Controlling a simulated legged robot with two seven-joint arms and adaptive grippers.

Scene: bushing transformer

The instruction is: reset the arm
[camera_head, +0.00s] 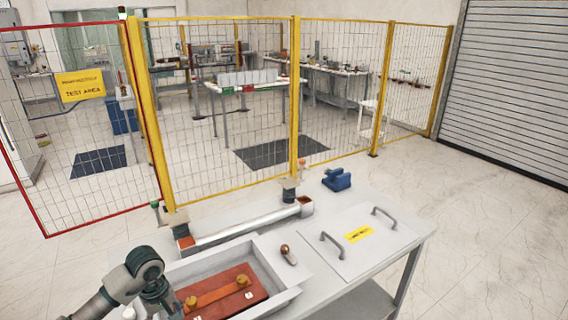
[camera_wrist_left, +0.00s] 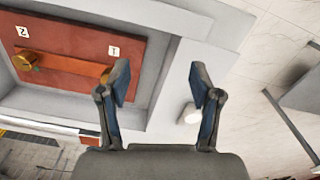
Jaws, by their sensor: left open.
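My left arm comes in from the lower left of the head view, at the left end of the tray. Its gripper (camera_wrist_left: 159,72) is open in the wrist view, with two dark fingers apart and nothing between them. Beyond the fingers lie the tray wall and the white table top. The red-brown board (camera_head: 239,300) lies in the grey tray (camera_head: 284,296) and carries two brass knobs joined by an orange bar. The board (camera_wrist_left: 80,28) also shows in the wrist view, with labels 1 and 2. My right gripper is not in view.
On the table stand a small round-headed lever (camera_head: 287,253), a long white bar (camera_head: 240,227) with dark end fittings, a blue block (camera_head: 337,180) and a lid with two handles (camera_head: 366,240). A yellow-framed mesh fence (camera_head: 297,90) stands behind. Open floor lies to the right.

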